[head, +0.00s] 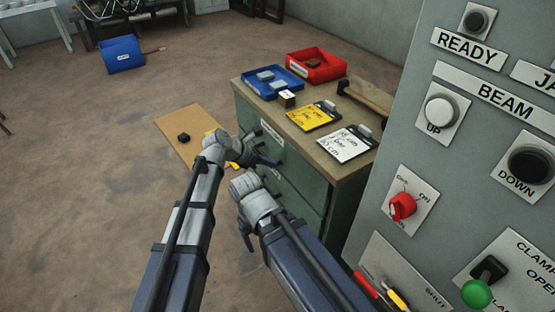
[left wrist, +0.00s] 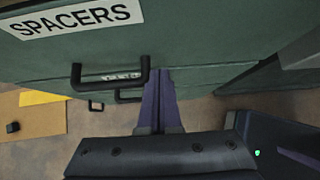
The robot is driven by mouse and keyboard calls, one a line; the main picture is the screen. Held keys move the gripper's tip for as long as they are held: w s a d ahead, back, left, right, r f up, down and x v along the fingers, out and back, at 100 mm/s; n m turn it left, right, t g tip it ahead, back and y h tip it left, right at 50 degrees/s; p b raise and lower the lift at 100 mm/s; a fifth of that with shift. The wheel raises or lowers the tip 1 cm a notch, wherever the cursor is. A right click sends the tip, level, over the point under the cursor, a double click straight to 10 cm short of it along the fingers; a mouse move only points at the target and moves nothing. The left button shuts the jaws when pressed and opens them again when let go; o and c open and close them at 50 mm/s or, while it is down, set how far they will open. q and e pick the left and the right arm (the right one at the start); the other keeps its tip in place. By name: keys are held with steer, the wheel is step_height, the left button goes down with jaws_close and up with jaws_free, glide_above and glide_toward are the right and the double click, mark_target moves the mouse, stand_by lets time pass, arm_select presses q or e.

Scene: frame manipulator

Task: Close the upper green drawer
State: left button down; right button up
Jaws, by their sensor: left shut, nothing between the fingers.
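The green cabinet (head: 308,190) has an upper drawer (head: 262,128) with a white label. In the left wrist view the drawer front labelled SPACERS (left wrist: 200,30) fills the top, with a black bar handle (left wrist: 110,75) below its label. My left gripper (head: 264,161) is at this drawer front. Its purple fingers (left wrist: 157,82) are together and empty, just right of the handle; whether they touch the front is unclear. I see no clear gap at the drawer in the head view, and my left gripper partly hides it. My right gripper (head: 244,236) is in front of the lower drawers, its jaws unclear.
On the cabinet top are a blue tray (head: 293,84), a red tray (head: 338,66) and yellow and white clipboards (head: 314,117). A grey control panel (head: 420,150) stands close at the right.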

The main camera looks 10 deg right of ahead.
arm_select(q)
steer(key=p+v, duration=0.7)
steer(key=v, duration=0.3)
steer(key=shift+a, duration=0.25)
steer(key=shift+s+f, duration=0.1)
